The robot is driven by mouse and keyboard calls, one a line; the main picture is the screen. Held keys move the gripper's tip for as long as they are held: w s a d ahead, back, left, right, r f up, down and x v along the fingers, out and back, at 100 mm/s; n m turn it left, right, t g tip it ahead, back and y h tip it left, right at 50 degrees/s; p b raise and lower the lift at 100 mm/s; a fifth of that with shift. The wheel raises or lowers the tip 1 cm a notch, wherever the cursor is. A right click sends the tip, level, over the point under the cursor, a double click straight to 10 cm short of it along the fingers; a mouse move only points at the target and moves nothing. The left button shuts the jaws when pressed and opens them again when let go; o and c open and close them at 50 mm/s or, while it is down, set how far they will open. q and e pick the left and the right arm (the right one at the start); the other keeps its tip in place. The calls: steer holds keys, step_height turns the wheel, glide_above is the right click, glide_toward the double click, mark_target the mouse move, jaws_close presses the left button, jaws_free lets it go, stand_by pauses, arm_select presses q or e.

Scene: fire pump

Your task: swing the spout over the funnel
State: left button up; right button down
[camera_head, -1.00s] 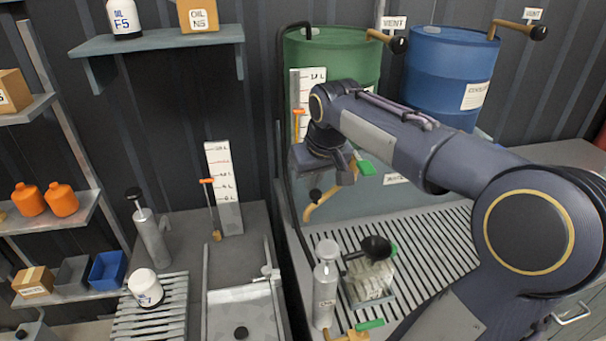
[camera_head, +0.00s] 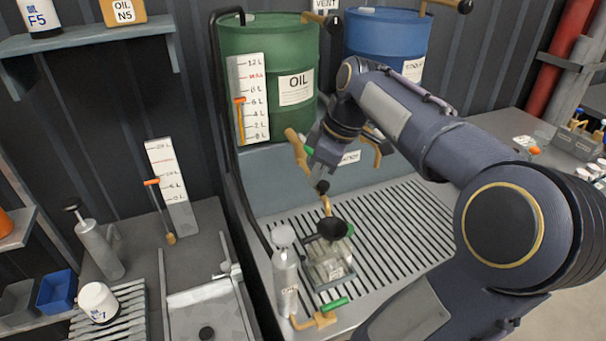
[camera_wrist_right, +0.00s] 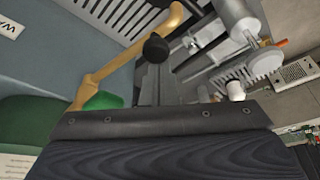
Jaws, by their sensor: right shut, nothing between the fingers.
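The brass spout (camera_head: 326,205) with its black knob (camera_head: 322,187) hangs down at the front of the green drum. In the head view its lower end shows just above and behind the rim of the black funnel (camera_head: 332,230); whether it is fully over the mouth I cannot tell. The funnel sits in a clear container on the slatted grate. My right gripper (camera_head: 319,172) is shut and empty, its tips close to the knob. In the right wrist view the spout (camera_wrist_right: 125,65) runs diagonally, and the knob (camera_wrist_right: 155,48) is by the shut fingertips (camera_wrist_right: 155,75); contact is unclear. My left gripper is out of view.
A grey pump bottle (camera_head: 285,275) stands left of the container. A lower brass tap with a green handle (camera_head: 334,304) is in front. The green drum (camera_head: 265,55) and blue drum (camera_head: 388,35) stand behind. The slatted grate (camera_head: 400,215) is clear to the right.

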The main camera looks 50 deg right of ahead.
steer(key=shift+s+d, duration=0.3)
steer(key=shift+d, duration=0.2)
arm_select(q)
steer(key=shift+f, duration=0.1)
